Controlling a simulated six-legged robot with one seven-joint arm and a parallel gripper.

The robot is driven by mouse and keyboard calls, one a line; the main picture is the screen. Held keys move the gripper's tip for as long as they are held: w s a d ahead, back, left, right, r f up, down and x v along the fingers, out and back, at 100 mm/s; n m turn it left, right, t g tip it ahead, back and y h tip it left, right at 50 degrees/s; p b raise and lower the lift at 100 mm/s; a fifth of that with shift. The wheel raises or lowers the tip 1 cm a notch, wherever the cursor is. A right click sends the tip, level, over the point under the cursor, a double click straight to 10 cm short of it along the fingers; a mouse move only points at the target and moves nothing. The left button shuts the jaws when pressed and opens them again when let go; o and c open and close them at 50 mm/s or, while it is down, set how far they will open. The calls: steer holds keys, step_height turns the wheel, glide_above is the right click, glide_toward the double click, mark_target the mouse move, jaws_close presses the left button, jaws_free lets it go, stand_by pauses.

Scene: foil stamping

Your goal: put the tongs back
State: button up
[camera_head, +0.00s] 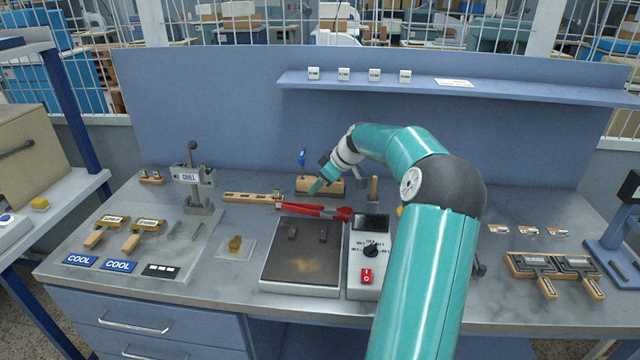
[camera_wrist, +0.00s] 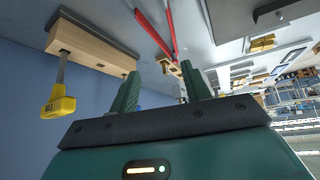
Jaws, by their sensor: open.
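The tongs (camera_head: 318,210) have red handles and lie behind the hot plate, beside a long wooden rack (camera_head: 245,197). My gripper (camera_head: 316,187) is at the back of the bench, by a wooden block (camera_head: 305,185), just behind the tongs. In the wrist view my gripper (camera_wrist: 160,85) has its two green fingers apart with nothing between them. I cannot tell whether a finger touches the tongs.
The hot plate (camera_head: 302,258) and its control box (camera_head: 370,255) stand in front of the tongs. A yellow-handled tool (camera_wrist: 60,100) sticks out of the wooden block in the wrist view. The shelf (camera_head: 470,88) overhangs the back.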

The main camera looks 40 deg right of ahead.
steer(key=w+v, duration=0.1)
steer(key=v, duration=1.2)
steer(key=a+r+g+h, duration=0.2)
steer(key=a+g, duration=0.1)
steer(key=a, duration=2.5)
steer(key=s+a+f+m, duration=0.2)
steer(key=s+a, duration=0.7)
steer(key=s+a+f+m+t, duration=0.1)
steer(key=s+a+f, duration=0.1)
steer(key=s+a, duration=0.8)
steer(key=shift+m+t, duration=0.3)
steer(key=shift+m, duration=0.1)
steer(key=shift+f, duration=0.1)
